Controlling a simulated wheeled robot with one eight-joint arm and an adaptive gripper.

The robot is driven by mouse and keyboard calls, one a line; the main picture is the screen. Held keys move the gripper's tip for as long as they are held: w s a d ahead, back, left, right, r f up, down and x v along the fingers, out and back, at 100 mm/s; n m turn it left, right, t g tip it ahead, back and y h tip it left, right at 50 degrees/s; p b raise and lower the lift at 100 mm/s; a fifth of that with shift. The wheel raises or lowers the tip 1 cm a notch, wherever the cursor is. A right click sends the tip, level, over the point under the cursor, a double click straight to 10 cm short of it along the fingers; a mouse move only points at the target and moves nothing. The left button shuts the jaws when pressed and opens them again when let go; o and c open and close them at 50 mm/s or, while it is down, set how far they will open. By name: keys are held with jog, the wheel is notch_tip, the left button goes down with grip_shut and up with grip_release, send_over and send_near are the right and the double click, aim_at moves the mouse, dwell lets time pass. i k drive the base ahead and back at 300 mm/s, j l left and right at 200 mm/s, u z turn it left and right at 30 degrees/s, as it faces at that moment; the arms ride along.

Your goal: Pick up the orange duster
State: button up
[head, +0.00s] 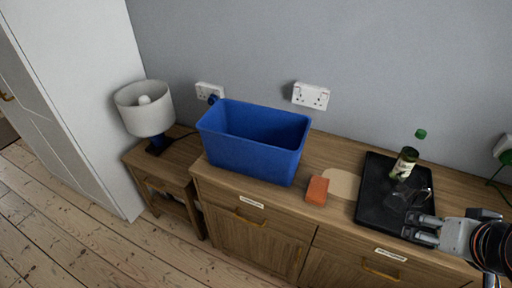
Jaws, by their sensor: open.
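A small orange block-like thing (317,190), which looks to be the orange duster, lies on the wooden cabinet top near its front edge. It sits just right of the blue bin and left of the black tray. My gripper (418,228) is at the lower right, with its fingers pointing left over the front of the tray. It is open and apart from the orange duster, well to its right. No part of the duster seems hidden.
A blue bin (243,165) stands on the cabinet (330,216). A black tray (372,205) holds a green-capped bottle (406,164) and a clear glass-like item. A tan flat piece (342,182) lies beside the duster. A lamp (144,110) stands on a lower side table.

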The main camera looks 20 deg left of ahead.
aim_at(317, 191)
jog(key=k+j+z, duration=0.3)
jog(key=k+j, duration=0.15)
jog(key=j, duration=0.15)
jog(key=k+j+z, duration=0.3)
jog(key=k+j, duration=0.15)
jog(key=k, duration=0.1)
